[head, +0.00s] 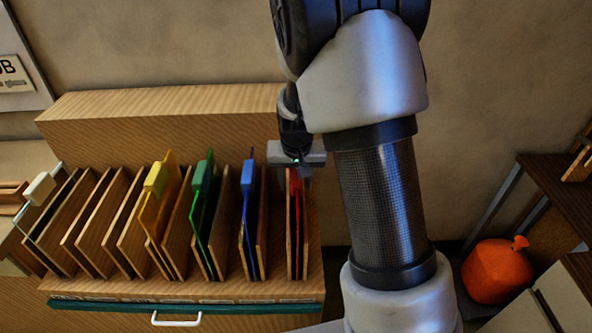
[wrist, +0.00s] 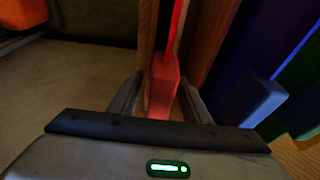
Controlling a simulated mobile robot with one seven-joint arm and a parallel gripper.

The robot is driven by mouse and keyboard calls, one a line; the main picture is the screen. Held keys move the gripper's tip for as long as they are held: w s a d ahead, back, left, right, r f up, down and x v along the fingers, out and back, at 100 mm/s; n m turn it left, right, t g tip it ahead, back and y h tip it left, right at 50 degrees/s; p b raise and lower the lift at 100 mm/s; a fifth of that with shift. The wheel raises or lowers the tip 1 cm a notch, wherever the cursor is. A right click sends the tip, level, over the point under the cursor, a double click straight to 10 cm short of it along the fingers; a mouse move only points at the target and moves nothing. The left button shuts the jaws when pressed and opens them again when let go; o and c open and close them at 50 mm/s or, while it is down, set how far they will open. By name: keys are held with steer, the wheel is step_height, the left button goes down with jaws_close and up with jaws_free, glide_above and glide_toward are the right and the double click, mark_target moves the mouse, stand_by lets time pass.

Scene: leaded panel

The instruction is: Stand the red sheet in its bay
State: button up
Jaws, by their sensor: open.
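The red sheet (head: 296,222) stands upright between two wooden dividers at the right end of the rack (head: 170,288). In the wrist view, its red tab (wrist: 163,88) lies between the two fingers of my gripper (wrist: 160,100), with the red sheet (wrist: 176,28) running on beyond it. My gripper (head: 303,170) is open at the sheet's top, with a finger on each side of the tab. The head view partly hides the tab behind the gripper. I cannot tell whether the sheet is fully seated.
Blue (head: 249,215), green (head: 203,210) and yellow (head: 158,210) sheets stand in bays to the left. A pale-tabbed clear sheet (head: 40,190) is at the far left. Several bays between are empty. An orange bag (head: 496,270) sits at the right.

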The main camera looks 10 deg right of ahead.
steer(key=d+p+v, duration=0.1)
steer(key=v, duration=1.6)
steer(key=shift+a+r, duration=0.25)
steer(key=shift+a, duration=0.25)
